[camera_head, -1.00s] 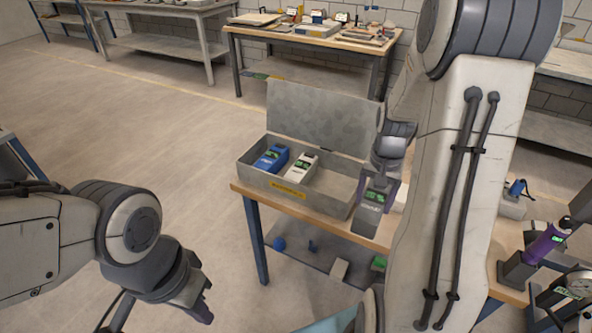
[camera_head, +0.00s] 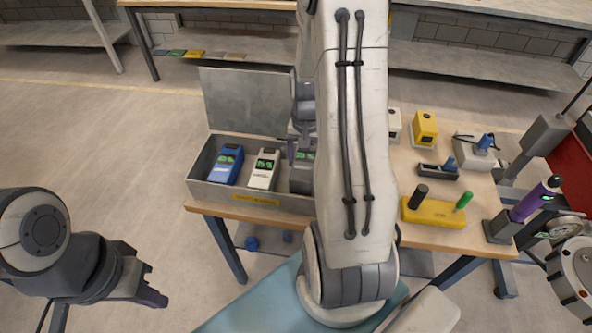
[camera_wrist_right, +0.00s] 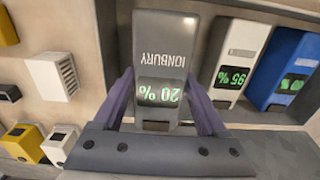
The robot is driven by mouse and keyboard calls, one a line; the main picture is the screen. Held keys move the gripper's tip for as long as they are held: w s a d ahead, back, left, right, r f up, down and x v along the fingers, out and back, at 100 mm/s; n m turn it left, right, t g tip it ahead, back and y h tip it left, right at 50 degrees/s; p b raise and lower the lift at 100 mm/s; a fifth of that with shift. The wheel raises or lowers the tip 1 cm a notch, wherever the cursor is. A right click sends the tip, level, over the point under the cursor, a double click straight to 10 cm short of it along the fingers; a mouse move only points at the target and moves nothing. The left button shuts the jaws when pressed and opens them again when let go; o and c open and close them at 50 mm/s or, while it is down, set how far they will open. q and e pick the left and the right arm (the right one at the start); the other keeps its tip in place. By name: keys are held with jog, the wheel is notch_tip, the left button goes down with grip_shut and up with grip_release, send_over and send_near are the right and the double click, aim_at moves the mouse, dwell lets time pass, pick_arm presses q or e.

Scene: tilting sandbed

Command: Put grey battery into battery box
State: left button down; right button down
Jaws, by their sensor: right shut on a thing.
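The grey battery (camera_head: 301,176), marked IONBURY and 20 %, is in my right gripper, and its top fills the middle of the right wrist view (camera_wrist_right: 160,60). My right gripper (camera_head: 303,152) is shut on it, with purple fingers on both sides (camera_wrist_right: 160,98). The battery is within the right part of the open grey battery box (camera_head: 205,190), beside a white battery (camera_head: 264,168) and a blue battery (camera_head: 226,164). My arm hides part of the box, and I cannot tell whether the battery touches its floor. My left gripper (camera_head: 150,290) is away from the table at lower left; its opening is unclear.
The box's lid (camera_head: 245,100) stands open at the back. Right of my arm, the wooden table (camera_head: 440,232) holds a yellow block with black and green handles (camera_head: 434,211), a yellow device (camera_head: 424,130) and a purple cylinder in a stand (camera_head: 530,203).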

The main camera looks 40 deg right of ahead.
jog(key=shift+f, duration=2.55)
jog(key=shift+f, duration=0.15)
grip_release()
jog(key=shift+s, duration=0.1)
